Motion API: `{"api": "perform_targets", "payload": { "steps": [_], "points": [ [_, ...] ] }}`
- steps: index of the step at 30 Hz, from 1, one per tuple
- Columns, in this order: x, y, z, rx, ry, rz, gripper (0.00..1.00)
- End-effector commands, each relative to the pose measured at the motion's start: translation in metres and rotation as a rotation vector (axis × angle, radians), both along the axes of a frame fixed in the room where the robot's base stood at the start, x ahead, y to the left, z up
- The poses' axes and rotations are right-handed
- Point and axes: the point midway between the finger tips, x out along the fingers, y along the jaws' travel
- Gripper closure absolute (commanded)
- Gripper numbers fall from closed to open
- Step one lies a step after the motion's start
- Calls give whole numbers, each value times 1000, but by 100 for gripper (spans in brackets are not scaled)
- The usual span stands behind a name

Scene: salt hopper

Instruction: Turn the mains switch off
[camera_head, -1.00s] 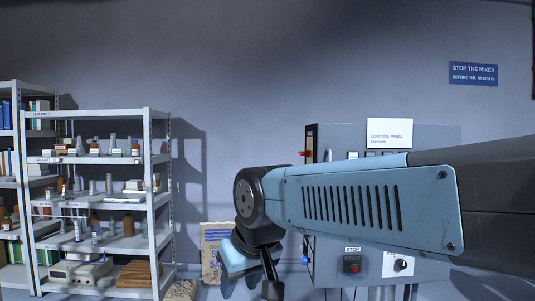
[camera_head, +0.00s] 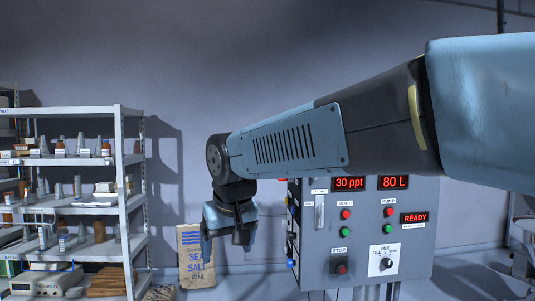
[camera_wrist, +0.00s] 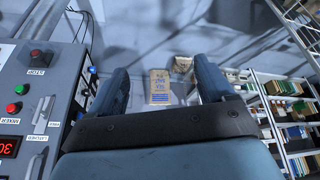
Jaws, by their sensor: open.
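The grey control panel (camera_head: 353,240) stands right of centre in the head view. My gripper (camera_head: 226,240) hangs left of the panel, pointing down, open and empty. In the wrist view its two fingers (camera_wrist: 160,78) are apart, with the panel to their left; the lever is outside them. My arm covers the panel's upper left corner.
The panel carries red and green buttons, lit displays (camera_head: 414,218), a red stop button (camera_head: 341,268) and a rotary knob (camera_head: 387,263). White shelving (camera_head: 120,190) is at the left.

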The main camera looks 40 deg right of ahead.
Motion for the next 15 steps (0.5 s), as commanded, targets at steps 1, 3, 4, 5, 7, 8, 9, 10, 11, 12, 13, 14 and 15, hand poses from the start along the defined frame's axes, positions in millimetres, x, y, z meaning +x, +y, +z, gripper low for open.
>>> {"api": "perform_targets", "payload": {
  "steps": [1,3,4,5,7,8,9,10,11,12,13,14,15],
  "points": [
    [15,-11,8,-13,19,-44,13],
    [32,-27,20,-33,42,-113,8],
    [40,-34,24,-43,51,-144,8],
    [48,-41,29,-53,60,-174,8],
    [65,-58,39,-79,76,-248,8],
    [73,-66,43,-91,84,-280,8],
    [83,-76,48,-108,92,-323,8],
    [90,-84,52,-121,98,-356,8],
    [98,-91,55,-135,103,-389,8],
    [107,-102,60,-155,108,-433,8],
    [115,-110,64,-170,112,-467,8],
    [122,-118,67,-185,115,-502,8],
    [132,-128,71,-208,118,-547,8]
  ]
}}
